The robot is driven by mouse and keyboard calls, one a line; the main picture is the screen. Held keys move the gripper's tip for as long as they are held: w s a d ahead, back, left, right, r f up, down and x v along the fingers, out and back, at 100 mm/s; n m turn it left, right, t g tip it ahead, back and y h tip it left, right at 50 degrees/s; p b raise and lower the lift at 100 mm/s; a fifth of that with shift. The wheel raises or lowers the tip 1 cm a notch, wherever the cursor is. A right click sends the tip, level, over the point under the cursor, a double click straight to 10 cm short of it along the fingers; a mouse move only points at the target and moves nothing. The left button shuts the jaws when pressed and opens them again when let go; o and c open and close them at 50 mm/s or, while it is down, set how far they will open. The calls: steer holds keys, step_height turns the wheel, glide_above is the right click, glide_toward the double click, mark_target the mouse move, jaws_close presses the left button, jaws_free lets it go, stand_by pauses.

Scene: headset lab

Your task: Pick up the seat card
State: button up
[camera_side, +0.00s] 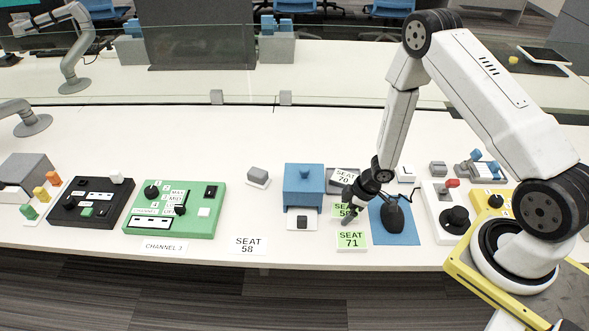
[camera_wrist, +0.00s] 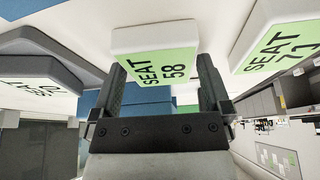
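The SEAT 58 card (camera_wrist: 160,50), a white block with a green printed face, lies close ahead of my gripper in the wrist view. In the side view this card (camera_side: 340,211) is partly hidden by my gripper. My gripper (camera_side: 350,205) is low over the table at the card. In the wrist view the fingers (camera_wrist: 161,68) are wide apart, with the card's near edge between or just beyond the tips. I see no clear squeeze on it, and cannot tell whether either finger touches it.
A SEAT 71 card (camera_side: 352,241) lies in front, and a grey SEAT 70 block (camera_side: 343,178) behind. A blue box (camera_side: 304,187) stands left, and a dark mouse-like thing on a blue mat (camera_side: 405,236) right. A SEAT 58 label (camera_side: 248,245) is on the table.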

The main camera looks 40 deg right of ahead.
mark_target(347, 211)
steer(key=c, duration=0.9)
steer(key=shift+r, duration=0.2)
step_height(347, 211, up, 18)
steer(key=shift+f, duration=0.2)
stand_by(0.4)
stand_by(0.5)
